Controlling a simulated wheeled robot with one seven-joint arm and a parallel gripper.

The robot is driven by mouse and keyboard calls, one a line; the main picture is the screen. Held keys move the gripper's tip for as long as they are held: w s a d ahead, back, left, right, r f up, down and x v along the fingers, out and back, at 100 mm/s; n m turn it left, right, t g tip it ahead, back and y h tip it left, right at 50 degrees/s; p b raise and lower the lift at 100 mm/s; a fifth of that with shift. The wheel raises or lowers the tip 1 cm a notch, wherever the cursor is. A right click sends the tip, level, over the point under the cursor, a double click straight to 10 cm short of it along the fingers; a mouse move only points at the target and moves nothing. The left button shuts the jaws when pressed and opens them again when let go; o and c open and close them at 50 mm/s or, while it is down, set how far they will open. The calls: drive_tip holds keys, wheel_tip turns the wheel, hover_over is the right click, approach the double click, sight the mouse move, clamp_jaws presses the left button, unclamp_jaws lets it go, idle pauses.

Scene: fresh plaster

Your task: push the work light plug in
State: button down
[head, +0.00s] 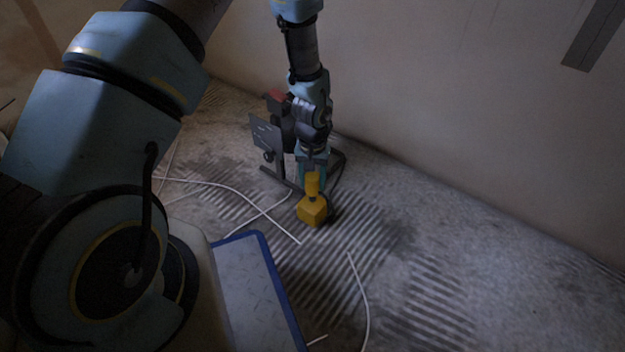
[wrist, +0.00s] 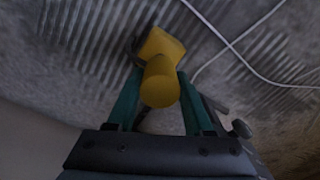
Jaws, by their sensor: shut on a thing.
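A yellow cylindrical plug (head: 312,183) is held between the teal fingers of my gripper (head: 313,168), which is shut on it. The plug also shows in the wrist view (wrist: 161,84), between the two fingers. Directly below it is a yellow block (head: 312,211) on the floor, which looks like the socket; it lies past the plug in the wrist view (wrist: 158,45). A dark narrow band shows between plug and block in the head view. I cannot tell how deep the plug sits. A work light (head: 267,139) with a flat dark panel stands just left of my gripper.
White cables (head: 245,203) cross the floor left of the block, and another (head: 359,285) curves in front. A plain wall (head: 420,100) rises close behind. The patterned floor to the right is clear.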

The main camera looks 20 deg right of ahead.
sight(312, 176)
drive_tip(key=shift+f, duration=2.7)
drive_tip(key=shift+c, duration=1.4)
unclamp_jaws()
wheel_tip(312, 176, up, 11)
drive_tip(key=p, duration=0.4)
drive_tip(key=shift+f+p, duration=0.1)
drive_tip(key=shift+p, duration=0.3)
